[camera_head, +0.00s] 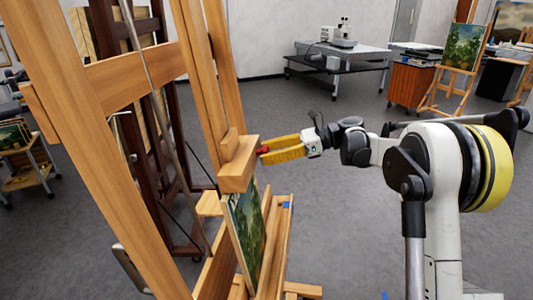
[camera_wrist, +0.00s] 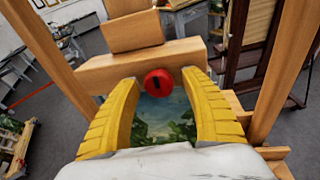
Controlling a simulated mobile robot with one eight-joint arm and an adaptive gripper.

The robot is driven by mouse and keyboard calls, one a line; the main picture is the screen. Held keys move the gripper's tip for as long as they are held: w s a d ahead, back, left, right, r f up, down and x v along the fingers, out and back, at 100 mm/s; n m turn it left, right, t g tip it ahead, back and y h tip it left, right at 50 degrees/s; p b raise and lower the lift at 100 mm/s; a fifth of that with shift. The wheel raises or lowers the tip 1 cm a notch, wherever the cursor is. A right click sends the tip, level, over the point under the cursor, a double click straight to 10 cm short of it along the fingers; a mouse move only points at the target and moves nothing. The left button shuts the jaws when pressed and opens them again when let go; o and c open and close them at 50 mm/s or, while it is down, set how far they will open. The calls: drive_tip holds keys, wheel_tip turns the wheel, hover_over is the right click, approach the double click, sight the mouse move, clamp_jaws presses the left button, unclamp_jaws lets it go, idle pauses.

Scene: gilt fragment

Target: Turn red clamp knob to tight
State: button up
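The red clamp knob (camera_wrist: 158,80) is round with a dark slot or mark. It sits on the front of the easel's wooden clamp block (camera_wrist: 100,72). In the head view the knob (camera_head: 264,150) shows as a small bit of red at my fingertips, on the right side of the block (camera_head: 238,172). My gripper (camera_wrist: 160,84) has its two yellow fingers apart, one on each side of the knob, with gaps showing in the wrist view. In the head view my gripper (camera_head: 267,151) reaches the knob from the right. I cannot tell how deep the fingers reach past it.
A landscape painting (camera_head: 246,225) stands on the easel below the block. The easel's wooden upright (camera_head: 75,110) rises close on the left. A bench with a microscope (camera_head: 343,50) and another easel with a painting (camera_head: 463,47) are at the back. Grey floor (camera_head: 340,210) is free beneath my arm.

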drive_tip(key=v, duration=1.2)
drive_tip(key=s+a+f+n+t+h+b, duration=0.1)
drive_tip(key=s+a+f+n+h+b, duration=0.1)
drive_tip(key=s+n+h, duration=0.35)
drive_tip(key=s+a+f+n+t+h+b, duration=0.1)
drive_tip(key=s+a+f+n+h+b, duration=0.15)
drive_tip(key=s, duration=0.65)
drive_tip(key=s+d+f+n+t+h+b, duration=0.2)
drive_tip(key=s+d+f+n+h, duration=0.1)
drive_tip(key=s+f+n, duration=0.2)
drive_tip(key=s+d+f+n+t+h+b, duration=0.2)
drive_tip(key=s+f+n, duration=0.4)
drive_tip(key=s, duration=0.8)
wheel_tip(320, 180, down, 4)
drive_tip(key=shift+d+r+h, duration=0.2)
drive_tip(key=shift+d+h, duration=0.7)
drive_tip(key=shift+d, duration=0.2)
drive_tip(key=shift+s, duration=0.1)
